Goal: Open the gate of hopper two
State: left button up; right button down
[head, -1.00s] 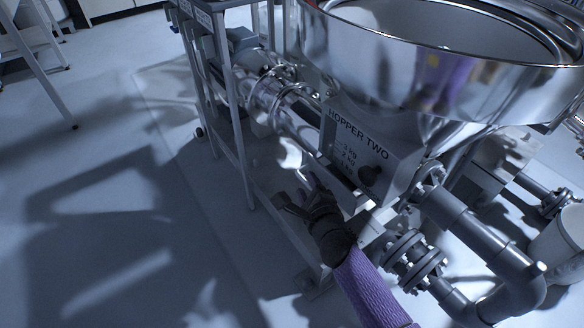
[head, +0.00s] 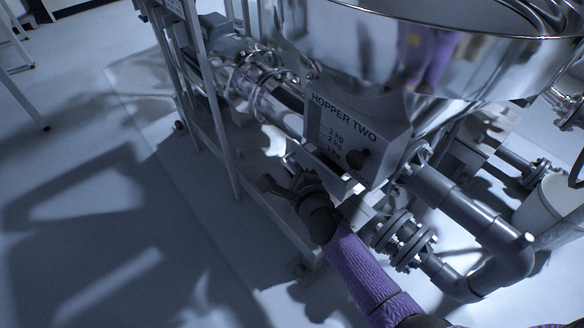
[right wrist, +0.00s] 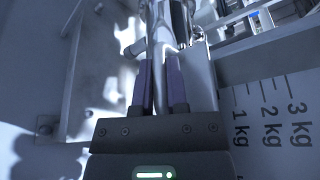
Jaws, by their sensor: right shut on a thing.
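Hopper two (head: 400,75) is a large shiny metal bowl. My right gripper (head: 284,176) is low at the panel's left, below the hopper. In the right wrist view its two purple fingers (right wrist: 159,88) are shut on a pale metal piece, apparently the gate's handle. The kg marks (right wrist: 270,110) show at the right there. The fingers hide much of the held piece, and how far the gate is open cannot be told. My left gripper is not in view.
A shiny horizontal pipe (head: 262,95) runs back left from the panel in a grey frame (head: 208,85). Thick grey pipes with flanges (head: 470,215) crowd the right side. A white bucket (head: 560,200) stands at the far right.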

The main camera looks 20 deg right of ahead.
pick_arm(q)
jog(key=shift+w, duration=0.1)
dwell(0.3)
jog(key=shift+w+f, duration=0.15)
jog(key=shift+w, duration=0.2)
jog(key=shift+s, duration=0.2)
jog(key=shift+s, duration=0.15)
pick_arm(e)
jog(key=s+a, duration=0.2)
jog(key=a, duration=0.5)
jog(key=shift+s, duration=0.3)
jog(key=c, duration=0.6)
grip_release()
jog(key=shift+c, duration=0.2)
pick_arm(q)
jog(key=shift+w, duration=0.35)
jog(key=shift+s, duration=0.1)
